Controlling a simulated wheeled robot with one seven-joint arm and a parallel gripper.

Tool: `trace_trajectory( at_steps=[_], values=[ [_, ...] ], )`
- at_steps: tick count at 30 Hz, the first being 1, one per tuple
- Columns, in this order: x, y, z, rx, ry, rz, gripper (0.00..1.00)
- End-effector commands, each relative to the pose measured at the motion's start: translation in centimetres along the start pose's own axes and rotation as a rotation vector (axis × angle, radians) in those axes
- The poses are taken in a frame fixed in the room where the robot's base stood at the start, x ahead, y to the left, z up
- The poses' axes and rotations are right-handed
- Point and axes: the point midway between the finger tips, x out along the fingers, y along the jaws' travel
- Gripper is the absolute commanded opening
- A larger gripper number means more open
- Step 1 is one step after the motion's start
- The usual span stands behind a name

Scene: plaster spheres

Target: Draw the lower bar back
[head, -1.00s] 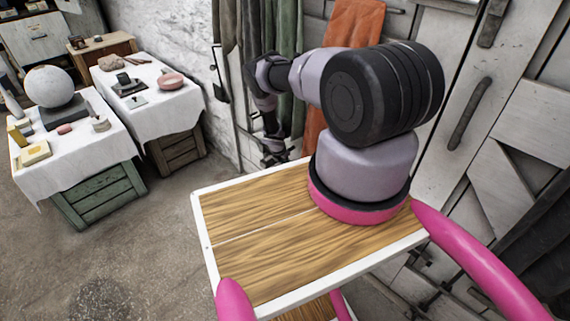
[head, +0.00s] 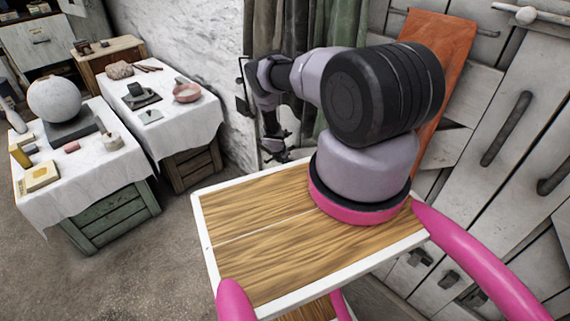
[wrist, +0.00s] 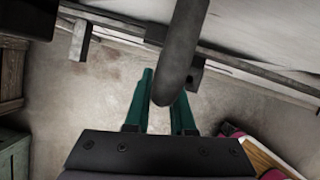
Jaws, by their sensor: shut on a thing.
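In the wrist view a dark metal bar (wrist: 250,70) runs slantwise along the pale door boards, above the floor. A thick dark rounded handle (wrist: 183,40) comes down from the top of the view. Its end lies between the two teal fingers of my gripper (wrist: 164,88), which is shut on it. How the handle joins the bar is hidden. In the head view my gripper (head: 276,150) is small and dark, low beside the white wall, past the far edge of my wooden top. The bar cannot be made out there.
Two cloth-covered tables (head: 98,172) stand at the left, one with a plaster sphere (head: 54,98). Dark curtains (head: 290,35) hang behind my arm, and an orange cloth (head: 445,55) hangs on the pale plank door (head: 530,75) at right. The floor (head: 110,275) at lower left is clear.

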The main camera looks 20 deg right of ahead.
Motion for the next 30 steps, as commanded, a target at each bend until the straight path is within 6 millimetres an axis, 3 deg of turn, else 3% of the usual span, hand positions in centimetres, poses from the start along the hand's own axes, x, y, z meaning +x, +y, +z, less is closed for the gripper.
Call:
trace_trajectory(
  at_steps=[13,14,15,16,25,30],
  values=[
    [-0.2,0.6,0.1,-0.003,-0.001,0.011,0.00],
    [-0.2,0.6,0.1,-0.003,-0.001,0.012,0.34],
    [-0.2,0.6,0.1,-0.003,-0.001,0.012,0.49],
    [-0.2,0.6,0.1,-0.003,-0.001,0.011,0.52],
    [-0.2,0.2,0.0,-0.001,-0.001,0.004,0.52],
    [-1.9,0.3,0.0,-0.005,-0.001,0.003,0.52]
  ],
)
